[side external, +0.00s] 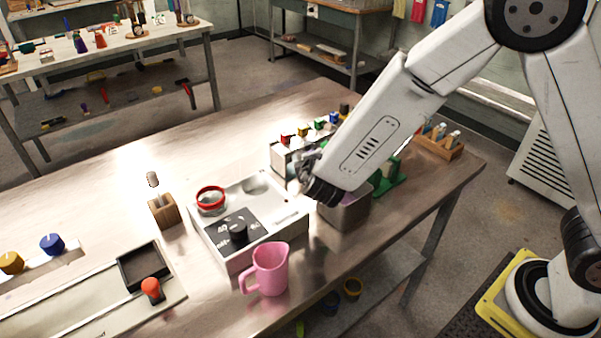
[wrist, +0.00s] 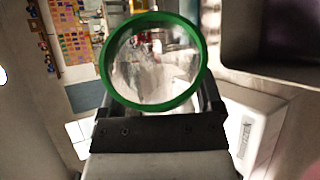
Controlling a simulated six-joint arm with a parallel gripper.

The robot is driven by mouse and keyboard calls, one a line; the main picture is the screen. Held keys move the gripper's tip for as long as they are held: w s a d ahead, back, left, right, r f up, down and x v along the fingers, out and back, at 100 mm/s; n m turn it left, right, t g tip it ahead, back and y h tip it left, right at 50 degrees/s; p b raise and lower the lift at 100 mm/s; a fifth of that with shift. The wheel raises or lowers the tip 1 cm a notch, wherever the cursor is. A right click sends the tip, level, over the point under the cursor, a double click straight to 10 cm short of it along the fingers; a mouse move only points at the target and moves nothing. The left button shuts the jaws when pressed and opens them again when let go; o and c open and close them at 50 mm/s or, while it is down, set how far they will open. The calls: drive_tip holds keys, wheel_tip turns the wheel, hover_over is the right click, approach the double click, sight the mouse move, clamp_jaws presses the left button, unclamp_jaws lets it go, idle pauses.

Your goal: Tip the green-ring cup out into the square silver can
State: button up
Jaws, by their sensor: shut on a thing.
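In the wrist view my gripper (wrist: 157,98) is shut on the green-ring cup (wrist: 152,105), a clear cup with a green rim. Its round mouth faces the camera, and I cannot tell what is inside. The square silver can (wrist: 238,78) shows at the upper right of that view, its dark inside apart from the cup. In the side view the silver can (side external: 345,216) stands on the table, partly hidden below my arm. My gripper (side external: 303,172) is left of and above it there; the cup is mostly hidden or too small to make out.
A white unit (side external: 262,262) with a black dial plate holds a red-ring cup (side external: 210,200). A pink pitcher (side external: 270,272) stands in front. A rack of colored-top bottles (side external: 290,158) is behind the gripper, and a green stand (side external: 388,178) is behind the can. The table's left middle has free room.

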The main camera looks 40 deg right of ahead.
drive_tip(key=shift+w+r+n+g+h, duration=0.1)
drive_tip(key=shift+r+n+g+h, duration=0.3)
drive_tip(key=shift+r+n+g, duration=0.25)
drive_tip(key=shift+f+n+g+h, duration=0.25)
drive_tip(key=shift+f+n+h, duration=0.05)
drive_tip(key=shift+f+n, duration=0.25)
drive_tip(key=shift+w+a+f+n+g+h, duration=0.1)
drive_tip(key=shift+a+f+n+g+h, duration=0.05)
drive_tip(key=shift+f+n+g+h, duration=0.3)
drive_tip(key=shift+w+a+f+n+g+h, duration=0.65)
drive_tip(key=shift+w+a+n+g, duration=0.25)
drive_tip(key=shift+n, duration=0.25)
drive_tip(key=shift+w+a+f+n+g+h, duration=0.3)
drive_tip(key=shift+w+n+h, duration=0.1)
drive_tip(key=shift+n, duration=0.15)
drive_tip(key=shift+w+a+f+n+g+h, duration=0.25)
drive_tip(key=shift+w+n+h, duration=0.15)
drive_tip(key=shift+n, duration=0.15)
drive_tip(key=shift+r, duration=0.1)
wheel_tip(320, 180, up, 6)
drive_tip(key=shift+f, duration=0.1)
